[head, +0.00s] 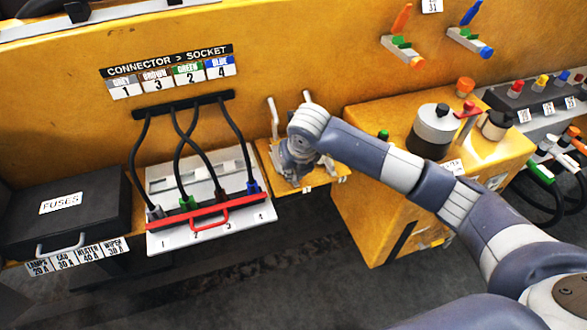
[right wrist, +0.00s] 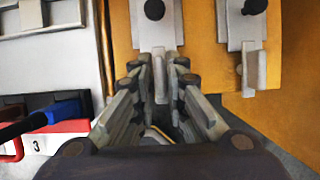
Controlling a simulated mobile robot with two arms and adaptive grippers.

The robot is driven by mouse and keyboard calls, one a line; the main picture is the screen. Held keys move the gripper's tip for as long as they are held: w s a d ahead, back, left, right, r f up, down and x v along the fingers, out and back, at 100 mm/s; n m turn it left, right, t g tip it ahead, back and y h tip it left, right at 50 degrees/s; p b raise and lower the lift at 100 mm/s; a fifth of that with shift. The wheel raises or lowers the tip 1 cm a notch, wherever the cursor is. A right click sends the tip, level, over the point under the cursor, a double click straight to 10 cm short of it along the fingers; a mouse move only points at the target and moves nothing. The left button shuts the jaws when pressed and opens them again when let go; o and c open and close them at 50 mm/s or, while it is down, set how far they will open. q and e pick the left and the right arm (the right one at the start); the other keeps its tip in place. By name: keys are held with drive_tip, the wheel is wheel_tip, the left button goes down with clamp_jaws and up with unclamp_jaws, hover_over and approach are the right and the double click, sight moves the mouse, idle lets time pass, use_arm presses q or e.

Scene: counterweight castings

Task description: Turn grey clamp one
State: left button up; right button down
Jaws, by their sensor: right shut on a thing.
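Two grey clamps stand side by side on a small yellow bracket (head: 266,158) at mid-picture. In the right wrist view the left clamp (right wrist: 155,28), which I take as grey clamp one, and the right clamp (right wrist: 247,45) each have a black knob. No number is readable on either. My right gripper (right wrist: 160,95) is shut on the left clamp's upright grey lever (right wrist: 160,72), with a finger on each side. In the head view my right gripper (head: 298,168) and wrist hide most of the clamps; two pale upright handles (head: 273,117) rise behind. My left gripper is out of view.
Left of the bracket is a connector panel (head: 165,238) with black cables and a red bar (head: 200,217). A black fuse box (head: 60,215) is farther left. Right is a yellow block (head: 365,200) with a grey-and-black canister (head: 431,130). My right arm passes over this block.

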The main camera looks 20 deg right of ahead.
drive_tip(key=c, duration=1.7)
unclamp_jaws()
drive_tip(key=v, duration=1.2)
